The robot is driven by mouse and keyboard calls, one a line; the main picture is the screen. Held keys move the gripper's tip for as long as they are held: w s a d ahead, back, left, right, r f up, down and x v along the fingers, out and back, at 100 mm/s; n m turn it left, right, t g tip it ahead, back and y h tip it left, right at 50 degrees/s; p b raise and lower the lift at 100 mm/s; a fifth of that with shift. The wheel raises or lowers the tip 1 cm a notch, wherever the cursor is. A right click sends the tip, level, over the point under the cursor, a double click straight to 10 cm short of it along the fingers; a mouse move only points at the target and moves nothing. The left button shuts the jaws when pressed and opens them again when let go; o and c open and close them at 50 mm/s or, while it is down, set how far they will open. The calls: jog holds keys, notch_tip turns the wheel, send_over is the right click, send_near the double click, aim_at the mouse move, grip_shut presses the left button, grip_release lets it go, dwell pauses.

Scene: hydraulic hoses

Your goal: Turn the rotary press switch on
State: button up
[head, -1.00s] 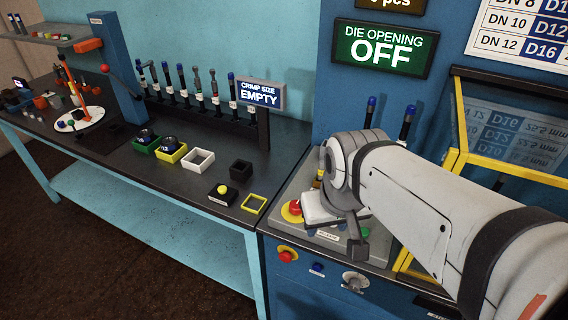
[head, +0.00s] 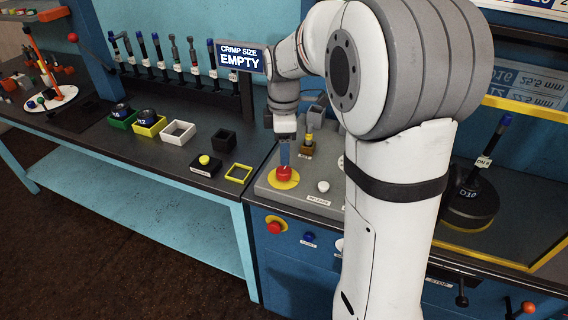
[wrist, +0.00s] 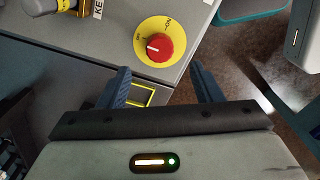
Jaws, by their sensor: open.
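The rotary press switch is a red knob on a yellow disc; it sits on the grey panel in the head view (head: 284,174) and shows from above in the wrist view (wrist: 160,47). The white mark on the knob points left in the wrist view. "ON" is printed at the disc's upper right, and a small label at its left is too small to read surely. My gripper (wrist: 160,68) is open, its two blue fingers apart with the knob beyond and between their tips. In the head view my gripper (head: 284,152) points down just above the knob; contact cannot be told.
A white button (head: 323,186) and a key switch (head: 307,143) stand beside the knob. The "CRIMP SIZE EMPTY" sign (head: 242,58) is close left of my arm. A red button (head: 275,227) is on the front face. Small boxes stand on the left bench.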

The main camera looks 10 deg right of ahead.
aim_at(284, 170)
notch_tip(284, 170, down, 7)
jog(key=shift+r, duration=0.1)
jog(key=shift+c, duration=0.5)
jog(key=shift+d, duration=0.1)
jog(key=c, duration=0.9)
